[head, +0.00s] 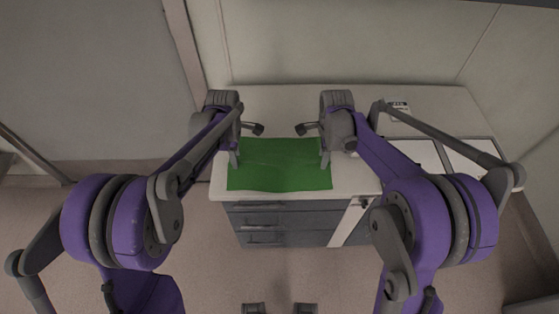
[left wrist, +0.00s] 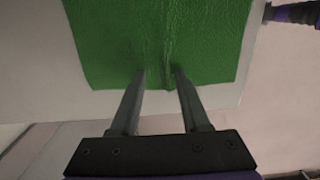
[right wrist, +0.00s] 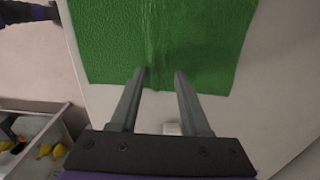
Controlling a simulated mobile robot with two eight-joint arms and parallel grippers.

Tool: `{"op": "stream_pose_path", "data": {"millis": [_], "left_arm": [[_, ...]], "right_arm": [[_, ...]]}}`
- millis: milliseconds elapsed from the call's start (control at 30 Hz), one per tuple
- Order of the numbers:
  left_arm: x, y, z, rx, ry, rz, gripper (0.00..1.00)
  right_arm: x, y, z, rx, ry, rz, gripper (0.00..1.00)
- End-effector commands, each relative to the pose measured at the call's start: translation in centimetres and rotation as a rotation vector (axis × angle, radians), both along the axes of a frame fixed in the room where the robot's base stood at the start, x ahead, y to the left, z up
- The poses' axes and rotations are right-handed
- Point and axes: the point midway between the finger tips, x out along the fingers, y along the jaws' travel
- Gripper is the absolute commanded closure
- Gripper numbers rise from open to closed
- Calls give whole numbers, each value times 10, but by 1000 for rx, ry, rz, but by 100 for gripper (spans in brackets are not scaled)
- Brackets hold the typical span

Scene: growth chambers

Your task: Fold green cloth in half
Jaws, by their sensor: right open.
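The green cloth (head: 279,165) lies spread out flat on the white counter, with light creases across its middle. My left gripper (head: 235,160) is at the cloth's left edge. In the left wrist view the left gripper (left wrist: 160,70) has its fingers apart, with their tips over the cloth's edge near a small wrinkle. My right gripper (head: 325,160) is at the cloth's right edge. In the right wrist view the right gripper (right wrist: 163,72) is open, with its tips over the edge of the cloth (right wrist: 165,35). Whether the fingertips touch the cloth cannot be told.
The white counter (head: 280,98) is clear behind the cloth, against a wall. Grey drawers (head: 285,218) are below its front edge. Pale recessed panels (head: 420,152) and a small labelled item (head: 398,107) are at the right. A bin (right wrist: 50,128) with yellow items shows in the right wrist view.

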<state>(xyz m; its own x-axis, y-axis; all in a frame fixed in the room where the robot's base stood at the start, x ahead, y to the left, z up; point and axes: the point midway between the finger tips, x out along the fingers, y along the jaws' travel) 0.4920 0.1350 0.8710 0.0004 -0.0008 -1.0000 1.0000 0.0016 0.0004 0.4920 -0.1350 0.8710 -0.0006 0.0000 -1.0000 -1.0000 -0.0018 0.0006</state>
Motion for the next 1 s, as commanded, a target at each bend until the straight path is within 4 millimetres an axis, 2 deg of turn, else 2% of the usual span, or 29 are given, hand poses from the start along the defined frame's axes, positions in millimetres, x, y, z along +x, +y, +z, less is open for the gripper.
{"op": "stream_pose_path", "data": {"millis": [67, 467, 1000], "left_arm": [[0, 0, 0, 0, 0, 0, 63], [0, 0, -1, 0, 0, 0, 99], [0, 0, -1, 0, 0, 0, 100]], "right_arm": [[0, 0, 0, 0, 0, 0, 63], [0, 0, -1, 0, 0, 0, 99], [0, 0, -1, 0, 0, 0, 100]]}}
